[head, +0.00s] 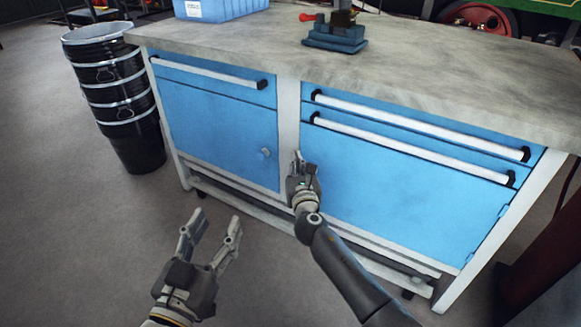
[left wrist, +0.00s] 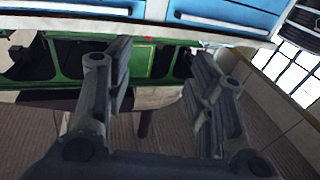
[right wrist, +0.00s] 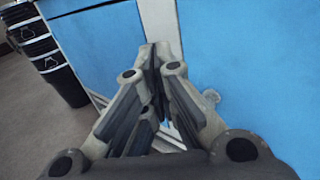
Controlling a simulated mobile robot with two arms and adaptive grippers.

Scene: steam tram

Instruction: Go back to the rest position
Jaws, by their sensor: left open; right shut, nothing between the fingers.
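My left gripper (head: 218,227) is open and empty over the floor, in front of the workbench, at the lower left of the head view. Its two spread fingers also show in the left wrist view (left wrist: 158,70). My right gripper (head: 299,156) is shut and empty, in front of the blue cabinet fronts near the pale post between them. In the right wrist view its fingertips (right wrist: 160,48) meet in front of that post. I cannot tell whether it touches the cabinet.
The workbench (head: 430,70) has a grey top, blue drawers with white handles and a cabinet door (head: 215,130). A blue bin (head: 222,8) and a vise (head: 337,38) stand on top. Black drums (head: 125,110) stand at the left. The floor (head: 70,230) at the left is clear.

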